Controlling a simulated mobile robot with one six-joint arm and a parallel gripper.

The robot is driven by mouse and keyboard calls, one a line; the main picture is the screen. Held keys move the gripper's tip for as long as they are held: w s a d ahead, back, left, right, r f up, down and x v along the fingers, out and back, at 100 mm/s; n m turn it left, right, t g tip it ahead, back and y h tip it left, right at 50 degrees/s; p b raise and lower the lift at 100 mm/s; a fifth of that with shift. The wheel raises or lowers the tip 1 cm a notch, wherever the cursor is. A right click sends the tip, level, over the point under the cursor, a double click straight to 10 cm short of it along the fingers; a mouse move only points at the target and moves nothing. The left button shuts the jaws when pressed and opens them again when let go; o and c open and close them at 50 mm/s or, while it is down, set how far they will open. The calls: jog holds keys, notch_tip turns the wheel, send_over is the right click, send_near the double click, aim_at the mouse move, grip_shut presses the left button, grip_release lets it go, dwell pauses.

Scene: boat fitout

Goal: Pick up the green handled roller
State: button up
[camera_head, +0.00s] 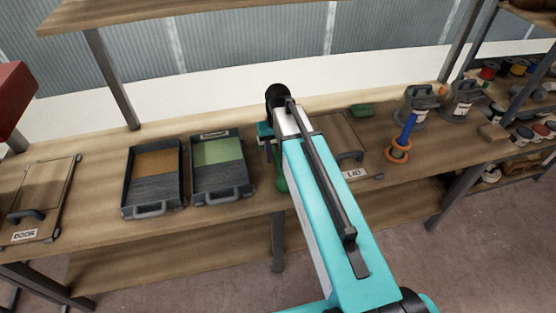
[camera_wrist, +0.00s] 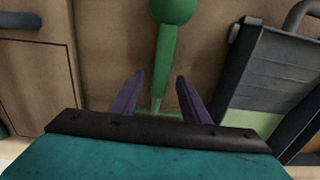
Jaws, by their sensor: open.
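The green handled roller (camera_wrist: 163,55) shows in the wrist view as a long green handle with a round knob at the top edge. Its lower end runs down between the two purple fingers of my gripper (camera_wrist: 159,76). The fingers are open, one on each side of the handle with gaps to it; I cannot tell how far above it they are. In the head view only a green bit of the roller (camera_head: 281,184) shows beside my arm, which hides the rest. My gripper (camera_head: 265,137) is partly hidden there too.
On the bench, left of my gripper, stand a green-paint tray (camera_head: 249,190) and an orange-paint tray (camera_head: 126,190). A door panel (camera_head: 45,187) lies far left.

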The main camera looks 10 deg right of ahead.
jog(key=shift+f, duration=1.15)
grip_shut()
